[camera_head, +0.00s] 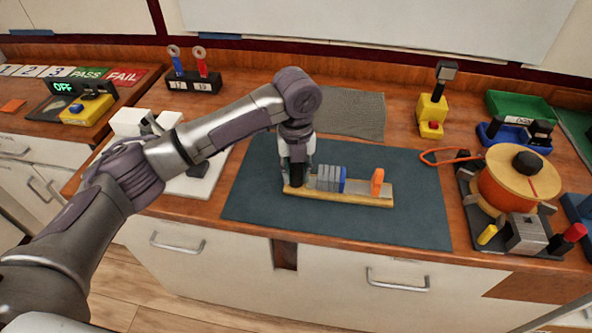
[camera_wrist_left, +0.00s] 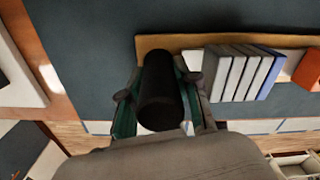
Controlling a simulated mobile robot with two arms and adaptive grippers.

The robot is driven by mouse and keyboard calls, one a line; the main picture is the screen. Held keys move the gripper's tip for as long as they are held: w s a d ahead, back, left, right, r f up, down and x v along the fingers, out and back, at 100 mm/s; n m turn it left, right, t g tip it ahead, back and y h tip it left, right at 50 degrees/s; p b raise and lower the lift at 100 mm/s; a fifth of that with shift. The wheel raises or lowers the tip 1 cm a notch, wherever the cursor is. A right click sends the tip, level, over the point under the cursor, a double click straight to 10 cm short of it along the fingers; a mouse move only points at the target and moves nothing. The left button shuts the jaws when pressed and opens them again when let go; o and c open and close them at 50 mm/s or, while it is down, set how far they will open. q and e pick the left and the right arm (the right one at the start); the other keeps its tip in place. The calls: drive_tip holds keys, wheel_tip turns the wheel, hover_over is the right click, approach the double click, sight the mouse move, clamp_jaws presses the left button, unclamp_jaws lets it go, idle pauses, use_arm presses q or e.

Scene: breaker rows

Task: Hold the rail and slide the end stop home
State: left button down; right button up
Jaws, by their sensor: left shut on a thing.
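The rail (camera_head: 362,187) is a pale strip on a wooden base (camera_head: 345,199), lying on the dark blue-grey mat. Several grey breakers (camera_head: 325,178) and a blue one (camera_head: 342,180) stand side by side on it, left of centre. The orange end stop (camera_head: 377,182) stands upright near the right end, with a gap of bare rail between it and the blue breaker. My left gripper (camera_head: 297,172) is at the rail's left end. In the left wrist view its fingers (camera_wrist_left: 160,95) are shut around an upright black handle (camera_wrist_left: 160,88). My right gripper is not in view.
The mat (camera_head: 420,215) is clear right of the rail. An orange spool (camera_head: 508,185) in a stand, with a loose cord, is at right. A yellow device (camera_head: 431,112) stands at the back. A white board (camera_head: 205,180) lies under my left arm.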

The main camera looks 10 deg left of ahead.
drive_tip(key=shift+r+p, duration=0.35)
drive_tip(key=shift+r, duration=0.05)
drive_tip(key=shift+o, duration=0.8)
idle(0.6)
